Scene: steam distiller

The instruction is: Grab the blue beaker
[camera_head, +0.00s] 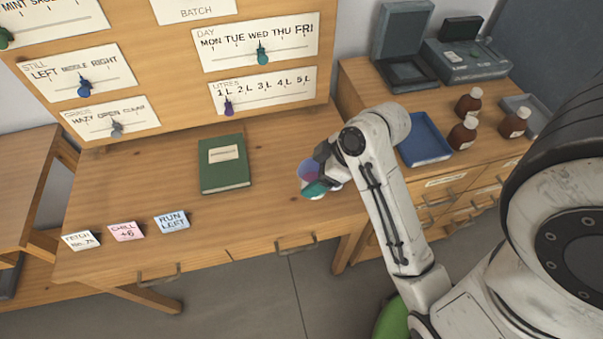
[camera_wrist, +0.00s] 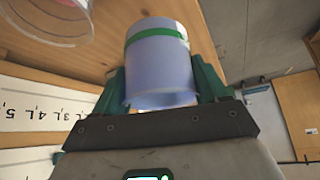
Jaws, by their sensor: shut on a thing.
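The blue beaker (camera_wrist: 160,65), translucent with a green band near one end, sits between the green fingers of my gripper (camera_wrist: 160,85) in the wrist view. The fingers are shut on its sides. In the head view my gripper (camera_head: 316,184) is over the right part of the wooden desk, and the blue beaker (camera_head: 306,168) is partly hidden behind it. I cannot tell whether the beaker touches the desk top. A clear beaker with something pink in it (camera_wrist: 62,22) shows at the top left of the wrist view, apart from the held one.
A green book (camera_head: 224,175) lies left of my gripper on the desk (camera_head: 270,205). Three cards, one of them pink (camera_head: 126,231), lie at the front left. A board of sliders (camera_head: 180,80) rises behind. A blue tray (camera_head: 424,140) and brown bottles (camera_head: 463,133) stand right.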

